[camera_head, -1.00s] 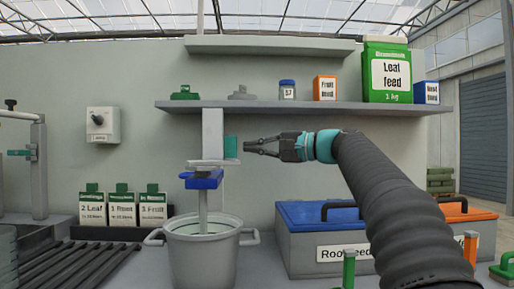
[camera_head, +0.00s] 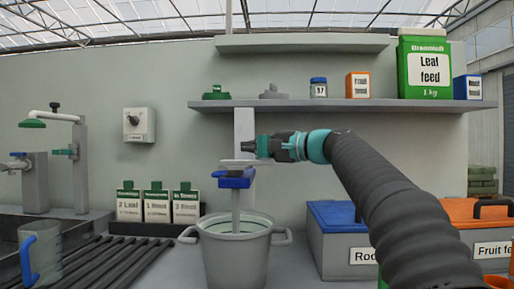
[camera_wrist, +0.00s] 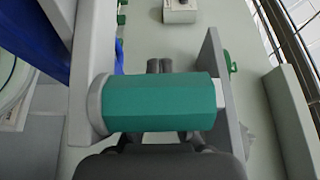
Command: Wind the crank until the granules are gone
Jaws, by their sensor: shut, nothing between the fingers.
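The crank has a teal handle (camera_head: 263,147), largely hidden by my gripper in the head view. In the wrist view the handle (camera_wrist: 160,104) lies across the picture, joined to a pale crank arm (camera_wrist: 88,90) on the left. My gripper (camera_head: 248,147) is at the handle. Its closed fingertips (camera_wrist: 160,66) show past the handle's far side, with nothing between them; I cannot tell whether they touch it. Below, a blue block (camera_head: 236,179) carries a shaft (camera_head: 236,212) down into a grey two-handled pot (camera_head: 236,262). The granules cannot be made out.
A grey shelf (camera_head: 290,105) with a Leaf feed box (camera_head: 425,64) runs above my arm. Bottles (camera_head: 157,207) stand left of the pot. A clear jug (camera_head: 40,258) stands at far left. Blue-lidded (camera_head: 345,213) and orange-lidded (camera_head: 470,212) bins stand at right.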

